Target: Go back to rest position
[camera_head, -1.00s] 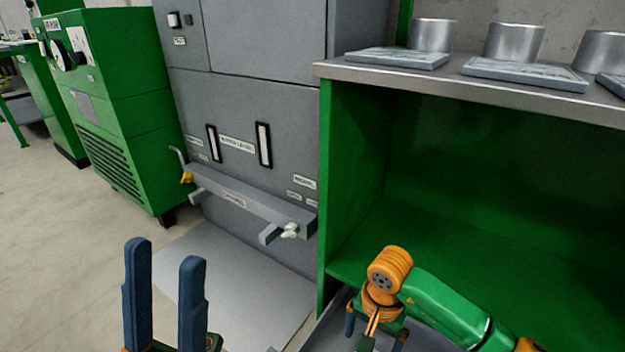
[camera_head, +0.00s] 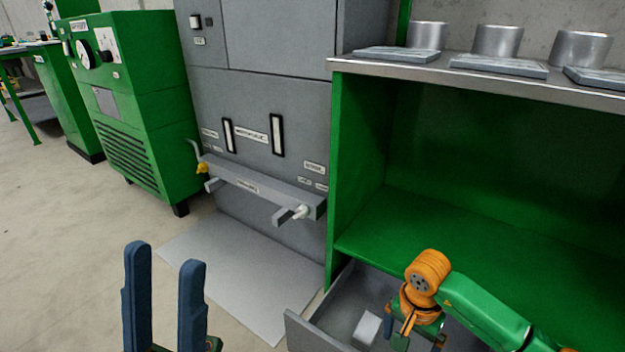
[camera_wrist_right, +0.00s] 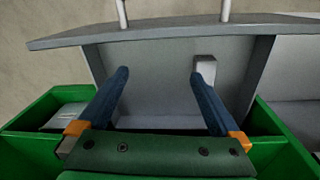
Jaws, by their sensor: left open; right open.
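My left gripper (camera_head: 165,300) is at the lower left of the head view, its two dark blue fingers upright, apart and empty. My right gripper is at the lower right of the head view, below its orange wrist, pointing down over an open grey drawer (camera_head: 303,330); its fingertips are mostly hidden there. In the right wrist view my right gripper (camera_wrist_right: 160,80) has its blue fingers wide apart with nothing between them. A small light-grey block (camera_head: 366,328) lies in the drawer; it also shows in the right wrist view (camera_wrist_right: 205,70), by the right-hand finger. No blue cable shows.
A green cabinet (camera_head: 345,180) stands above the drawer, with metal cylinders (camera_head: 497,41) and flat plates on its top. A grey machine (camera_head: 265,95) with a protruding bar (camera_head: 250,185) is at centre. A green machine (camera_head: 145,100) stands left. The floor at left is clear.

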